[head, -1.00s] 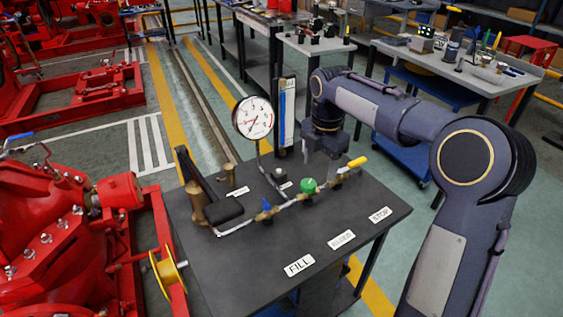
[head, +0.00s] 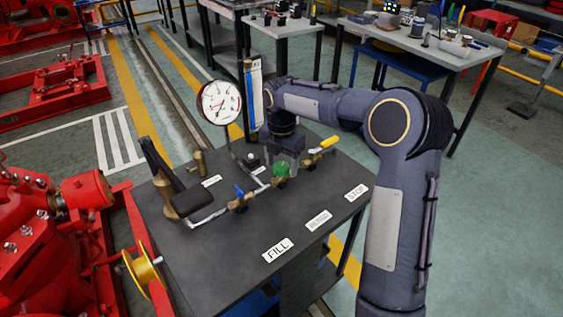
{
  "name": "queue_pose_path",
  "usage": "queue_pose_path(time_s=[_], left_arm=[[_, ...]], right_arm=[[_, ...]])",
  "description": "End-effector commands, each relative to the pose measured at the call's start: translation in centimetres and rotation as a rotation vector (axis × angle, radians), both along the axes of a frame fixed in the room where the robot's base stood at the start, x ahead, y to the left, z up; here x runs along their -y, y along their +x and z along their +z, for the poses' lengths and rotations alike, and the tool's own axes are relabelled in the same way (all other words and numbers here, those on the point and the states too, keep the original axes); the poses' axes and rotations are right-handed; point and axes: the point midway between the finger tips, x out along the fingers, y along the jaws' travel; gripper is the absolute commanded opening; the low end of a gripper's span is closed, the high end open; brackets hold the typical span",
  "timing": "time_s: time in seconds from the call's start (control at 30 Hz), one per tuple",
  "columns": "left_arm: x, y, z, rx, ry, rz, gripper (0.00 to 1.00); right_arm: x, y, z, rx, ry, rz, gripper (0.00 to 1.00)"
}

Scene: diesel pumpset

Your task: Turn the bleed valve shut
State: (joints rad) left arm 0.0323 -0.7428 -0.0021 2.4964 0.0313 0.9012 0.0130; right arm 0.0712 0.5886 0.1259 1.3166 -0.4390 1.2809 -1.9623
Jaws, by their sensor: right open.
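A pipe line with several valves runs across the dark bench top (head: 225,240). It carries a blue-handled valve (head: 239,191), a round green knob (head: 281,168) and a yellow lever (head: 327,143). The middle front label (head: 318,221) is too blurred to read surely, so I cannot tell by label which is the bleed valve. My right gripper (head: 286,160) points down at the green knob, its open fingers over and beside it. They partly hide the knob, and I cannot tell whether they touch it. My left gripper is not in view.
A round dial gauge (head: 219,102) and an upright blue-and-white column (head: 254,92) stand behind the pipe. A black-handled hand pump (head: 170,185) is at the bench's left. Red machinery (head: 50,240) crowds the left side.

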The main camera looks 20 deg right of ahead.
Motion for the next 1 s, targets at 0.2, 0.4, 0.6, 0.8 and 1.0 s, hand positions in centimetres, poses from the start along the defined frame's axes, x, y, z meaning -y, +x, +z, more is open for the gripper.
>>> queue_pose_path(time_s=[0.2,0.4,0.6,0.8,1.0], left_arm=[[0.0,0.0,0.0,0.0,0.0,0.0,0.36],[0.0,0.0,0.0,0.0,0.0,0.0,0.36],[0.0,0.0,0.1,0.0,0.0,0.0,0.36],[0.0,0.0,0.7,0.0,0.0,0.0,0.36],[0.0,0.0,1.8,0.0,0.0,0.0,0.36]], right_arm=[[0.0,0.0,0.0,0.0,0.0,-0.001,0.43],[0.0,0.0,0.0,0.0,0.0,-0.001,0.17],[0.0,0.0,0.1,-0.001,-0.001,-0.012,0.17],[0.0,0.0,0.2,-0.002,0.0,-0.078,0.17],[0.0,0.0,0.3,-0.002,0.0,-0.218,0.17]])
